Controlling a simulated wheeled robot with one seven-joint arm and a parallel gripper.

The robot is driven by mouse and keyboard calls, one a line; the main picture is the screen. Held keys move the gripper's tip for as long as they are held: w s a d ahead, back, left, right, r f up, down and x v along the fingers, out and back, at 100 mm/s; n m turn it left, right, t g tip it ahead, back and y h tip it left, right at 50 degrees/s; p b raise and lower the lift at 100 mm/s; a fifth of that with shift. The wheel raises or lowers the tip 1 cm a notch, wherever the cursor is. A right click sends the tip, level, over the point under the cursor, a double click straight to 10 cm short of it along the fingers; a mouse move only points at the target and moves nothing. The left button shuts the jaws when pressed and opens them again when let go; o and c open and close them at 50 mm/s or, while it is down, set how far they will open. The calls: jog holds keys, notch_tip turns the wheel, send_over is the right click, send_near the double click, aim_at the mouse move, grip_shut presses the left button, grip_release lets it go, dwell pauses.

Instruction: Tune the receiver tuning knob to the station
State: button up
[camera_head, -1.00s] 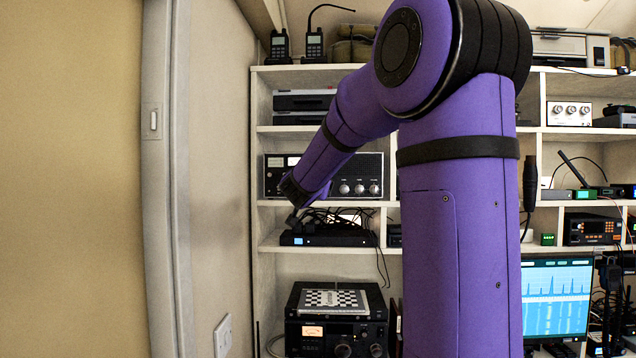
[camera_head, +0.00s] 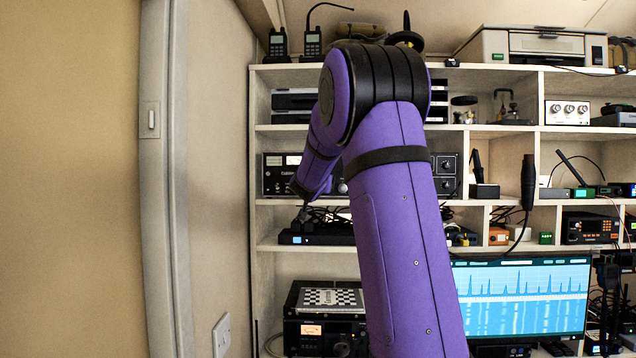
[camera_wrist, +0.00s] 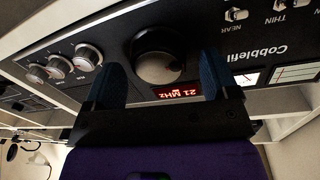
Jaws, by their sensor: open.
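The receiver (camera_head: 280,178) is a dark-faced radio in a cubby of the white shelf, partly hidden by my purple arm in the head view. In the wrist view its front panel shows upside down, with a large round black tuning knob (camera_wrist: 158,56) and a red lit display (camera_wrist: 178,93) that seems to read 21 MHz. My gripper (camera_wrist: 162,78) is open, with its two dark blue fingers on either side of the knob. The fingers look close to the panel; I cannot tell whether they touch the knob. In the head view my arm hides the fingertips.
Three small silver knobs (camera_wrist: 62,62) sit beside the tuning knob on the panel. White shelf boards (camera_head: 262,128) frame the cubby. Below are a black box with cables (camera_head: 300,236) and another radio (camera_head: 305,332). A monitor (camera_head: 525,300) stands at right.

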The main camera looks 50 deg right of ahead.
jog(key=shift+w+d, duration=0.1)
jog(key=shift+d, duration=0.05)
jog(key=shift+c, duration=0.3)
jog(key=c, duration=0.9)
jog(key=shift+m, duration=2.4)
jog(key=o, duration=1)
jog(key=shift+c, duration=0.2)
jog(key=v, duration=1)
jog(key=shift+s+a+r, duration=0.15)
jog(key=shift+s+a, duration=0.1)
jog(key=shift+s, duration=0.1)
